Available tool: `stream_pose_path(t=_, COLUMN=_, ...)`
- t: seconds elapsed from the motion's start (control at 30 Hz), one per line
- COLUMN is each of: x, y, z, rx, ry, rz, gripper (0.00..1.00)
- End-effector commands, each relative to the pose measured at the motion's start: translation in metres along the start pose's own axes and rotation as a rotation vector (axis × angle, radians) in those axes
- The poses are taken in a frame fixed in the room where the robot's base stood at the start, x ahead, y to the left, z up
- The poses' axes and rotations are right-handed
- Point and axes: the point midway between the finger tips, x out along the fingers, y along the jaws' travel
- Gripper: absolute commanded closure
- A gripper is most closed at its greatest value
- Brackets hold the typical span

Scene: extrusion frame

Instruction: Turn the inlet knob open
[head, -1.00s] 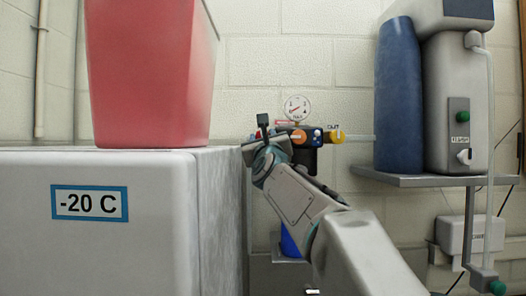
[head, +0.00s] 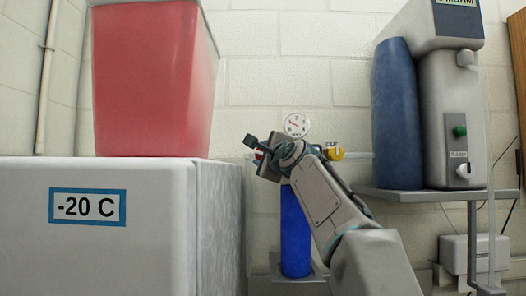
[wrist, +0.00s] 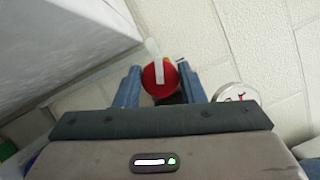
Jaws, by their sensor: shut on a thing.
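A round red knob (wrist: 161,78) with a white stripe lies between the two blue fingers of my gripper (wrist: 159,70) in the wrist view. The stripe runs nearly up and down in that view. My gripper is shut on this knob. In the head view my gripper (head: 264,154) is at the left end of the valve assembly, and only a sliver of red shows beside it. A yellow knob (head: 335,153) with an "OUT" label sits at the right end. A round gauge (head: 296,124) stands above. My wrist hides most of the valve body.
A white freezer (head: 120,255) marked "-20 C" stands close on the left, with a red bin (head: 155,85) on top. A blue cylinder (head: 296,235) is below the valve. On the right, a shelf (head: 420,195) bears a blue tank (head: 397,115) and a grey dispenser (head: 450,120).

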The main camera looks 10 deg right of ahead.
Motion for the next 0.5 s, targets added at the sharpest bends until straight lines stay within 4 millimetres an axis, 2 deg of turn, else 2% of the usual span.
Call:
stream_pose_path(t=0.2, x=0.0005, y=-0.0036, z=0.0006, rx=-0.157, ry=0.001, rz=0.066, gripper=0.87)
stream_pose_path(t=0.5, x=0.0004, y=-0.0021, z=0.0006, rx=-0.294, ry=0.001, rz=0.122, gripper=0.87)
